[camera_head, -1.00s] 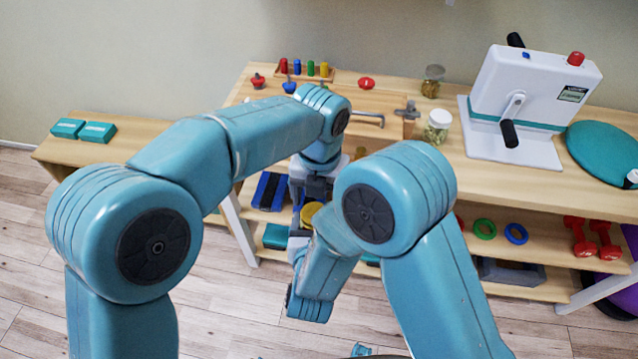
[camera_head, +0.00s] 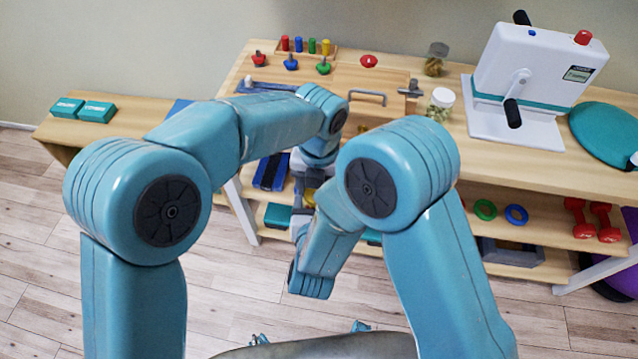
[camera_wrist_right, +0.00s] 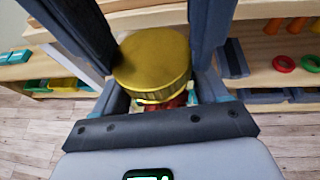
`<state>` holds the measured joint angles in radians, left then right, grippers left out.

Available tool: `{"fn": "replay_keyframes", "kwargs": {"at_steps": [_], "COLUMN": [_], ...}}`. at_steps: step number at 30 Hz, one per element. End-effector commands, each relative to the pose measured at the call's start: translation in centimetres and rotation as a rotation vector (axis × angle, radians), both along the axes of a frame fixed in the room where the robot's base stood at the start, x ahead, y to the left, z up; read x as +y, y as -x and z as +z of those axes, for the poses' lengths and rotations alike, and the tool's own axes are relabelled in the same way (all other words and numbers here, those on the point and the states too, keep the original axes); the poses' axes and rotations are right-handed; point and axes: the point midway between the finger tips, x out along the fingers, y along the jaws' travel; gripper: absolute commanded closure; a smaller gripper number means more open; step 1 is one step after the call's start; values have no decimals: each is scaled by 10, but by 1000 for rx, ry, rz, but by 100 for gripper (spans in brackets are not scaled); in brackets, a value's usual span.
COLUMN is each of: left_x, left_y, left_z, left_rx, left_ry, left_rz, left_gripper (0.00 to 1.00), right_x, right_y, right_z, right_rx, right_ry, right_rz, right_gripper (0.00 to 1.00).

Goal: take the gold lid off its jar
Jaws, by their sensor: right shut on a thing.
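The gold lid (camera_wrist_right: 152,62) sits on its jar (camera_wrist_right: 172,102), of which only a narrow reddish strip shows below the lid in the right wrist view. My right gripper (camera_wrist_right: 160,100) is shut on the jar. The two dark fingers of my left gripper (camera_wrist_right: 150,45) come in from the top of that view and stand on either side of the lid; they look open around it. In the head view the gold lid (camera_head: 310,196) is a small patch between the two arms, in front of the table, and the jar is hidden.
The wooden table (camera_head: 600,170) behind carries a white crank device (camera_head: 535,85), a glass jar with a white lid (camera_head: 440,103) and a peg rack (camera_head: 305,48). Red dumbbells (camera_head: 592,217) and rings lie on its lower shelf. The floor in front is clear.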

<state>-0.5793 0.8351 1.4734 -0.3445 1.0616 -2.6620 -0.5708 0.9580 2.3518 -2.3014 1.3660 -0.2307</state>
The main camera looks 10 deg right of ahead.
Motion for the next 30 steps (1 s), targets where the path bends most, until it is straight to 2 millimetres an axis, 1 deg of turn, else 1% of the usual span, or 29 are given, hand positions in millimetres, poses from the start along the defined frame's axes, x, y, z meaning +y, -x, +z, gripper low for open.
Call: {"fn": "replay_keyframes", "kwargs": {"at_steps": [1,2,5,17,18,20,21,29,30], "left_x": [-8,-8,-8,-5,-5,-4,-3,1,2], "left_y": [3,3,1,-4,-4,-5,-5,-4,-4], "left_z": [2,2,2,3,3,4,4,4,4], "left_rx": [0,-1,-1,-4,-4,-3,-3,-4,-3], "left_ry": [15,15,16,16,15,15,15,10,9], "left_rz": [16,40,206,1304,1416,1582,1694,2414,2524], "left_gripper": [78,78,78,77,77,78,78,78,78], "right_x": [7,7,8,8,8,8,8,7,7], "right_y": [-2,-2,-2,-2,-1,-1,-1,-1,-1], "right_z": [2,2,2,2,2,2,2,2,2], "right_rx": [-8,-8,-8,-6,-6,-6,-6,-5,-5], "right_ry": [-3,-3,-3,-2,-2,-2,-2,-2,-2], "right_rz": [22,22,24,25,25,25,25,24,24], "right_gripper": [100,100,100,100,100,100,100,100,100]}}
